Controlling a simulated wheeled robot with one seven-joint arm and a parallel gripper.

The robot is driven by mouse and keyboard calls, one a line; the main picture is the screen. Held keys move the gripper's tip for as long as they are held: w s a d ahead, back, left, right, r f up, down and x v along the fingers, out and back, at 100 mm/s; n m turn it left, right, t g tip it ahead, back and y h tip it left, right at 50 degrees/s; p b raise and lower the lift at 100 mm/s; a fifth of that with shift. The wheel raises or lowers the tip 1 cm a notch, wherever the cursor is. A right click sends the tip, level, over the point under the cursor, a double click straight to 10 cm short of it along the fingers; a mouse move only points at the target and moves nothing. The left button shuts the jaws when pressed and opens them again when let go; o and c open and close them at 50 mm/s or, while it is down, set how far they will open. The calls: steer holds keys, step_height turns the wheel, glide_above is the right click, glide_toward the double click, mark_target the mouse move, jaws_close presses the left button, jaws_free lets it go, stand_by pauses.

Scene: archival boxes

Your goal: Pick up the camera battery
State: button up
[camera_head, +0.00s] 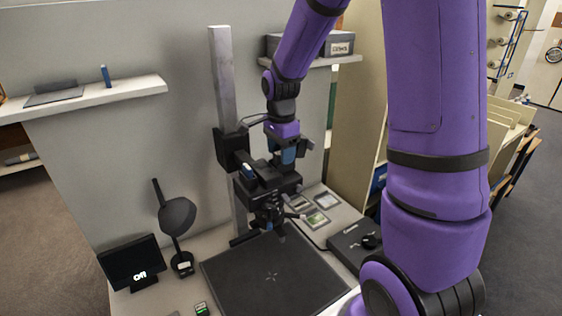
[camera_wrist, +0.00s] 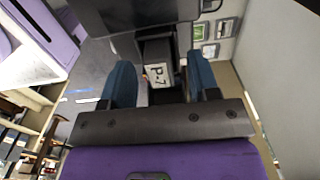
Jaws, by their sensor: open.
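My gripper (camera_head: 289,154) is open beside the camera on the copy stand (camera_head: 268,183). In the wrist view, the blue-padded fingers of my gripper (camera_wrist: 164,76) stand on either side of a small dark block with a pale label (camera_wrist: 157,73) that seems to read "P.7". This block may be the camera battery, but I cannot tell for sure. Gaps show between it and both pads. A larger dark body (camera_wrist: 135,12) lies just beyond it. In the head view, the block is not clearly seen among the dark camera parts.
The stand's column (camera_head: 223,80) rises behind the camera, above a black baseboard (camera_head: 272,275). A small screen (camera_head: 131,262), a dark lamp-like item (camera_head: 177,215), a black box (camera_head: 354,241) and framed slides (camera_head: 316,218) surround it. Shelves (camera_head: 100,95) hang on the grey wall.

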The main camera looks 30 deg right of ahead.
steer(key=c, duration=1)
steer(key=shift+r, duration=0.1)
